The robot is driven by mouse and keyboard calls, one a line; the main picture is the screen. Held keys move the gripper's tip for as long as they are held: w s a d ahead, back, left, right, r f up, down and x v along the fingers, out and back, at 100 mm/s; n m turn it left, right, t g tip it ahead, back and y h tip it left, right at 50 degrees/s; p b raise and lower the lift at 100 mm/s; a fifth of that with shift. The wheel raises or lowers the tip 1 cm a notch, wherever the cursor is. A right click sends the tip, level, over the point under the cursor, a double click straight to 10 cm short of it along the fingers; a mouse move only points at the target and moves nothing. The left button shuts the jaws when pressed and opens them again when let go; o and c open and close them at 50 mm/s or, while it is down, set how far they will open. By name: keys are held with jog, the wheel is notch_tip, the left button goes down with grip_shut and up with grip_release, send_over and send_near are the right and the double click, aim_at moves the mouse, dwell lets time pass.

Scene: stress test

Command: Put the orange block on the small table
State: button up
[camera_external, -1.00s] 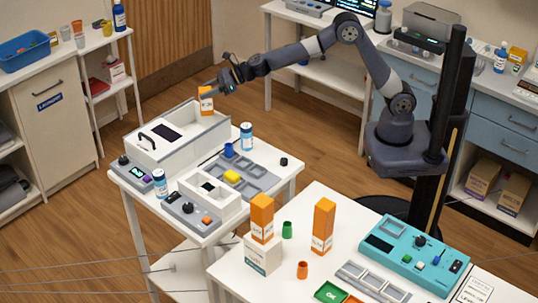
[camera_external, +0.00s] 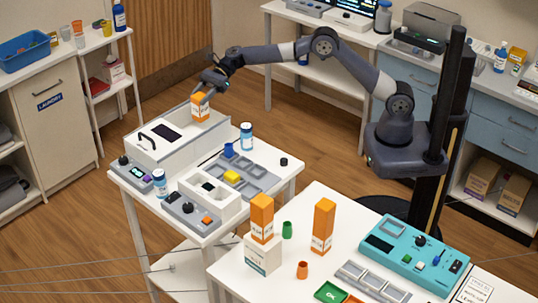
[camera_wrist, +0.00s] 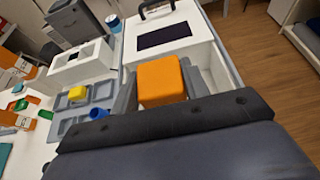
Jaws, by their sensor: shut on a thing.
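An orange block (camera_external: 200,107) with a white label is held in my gripper (camera_external: 207,90). It hangs slightly tilted at the far end of the open white box, near or just inside its walls; I cannot tell whether it touches. In the wrist view the block (camera_wrist: 162,82) shows its plain orange top between the two grey fingers of my gripper (camera_wrist: 160,92). The small white table (camera_external: 283,172) carries the white box (camera_external: 160,158).
The small table also has blue-capped bottles (camera_external: 246,137), a grey tray with a yellow block (camera_external: 232,176) and control boxes. A nearer white table (camera_external: 352,222) holds two more orange boxes (camera_external: 323,227) and a teal panel (camera_external: 415,258).

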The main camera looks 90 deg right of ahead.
aim_at(202, 113)
notch_tip(202, 113, down, 7)
jog(key=shift+f, duration=0.15)
dwell(0.4)
jog(key=shift+f, duration=0.15)
jog(key=o, duration=1.2)
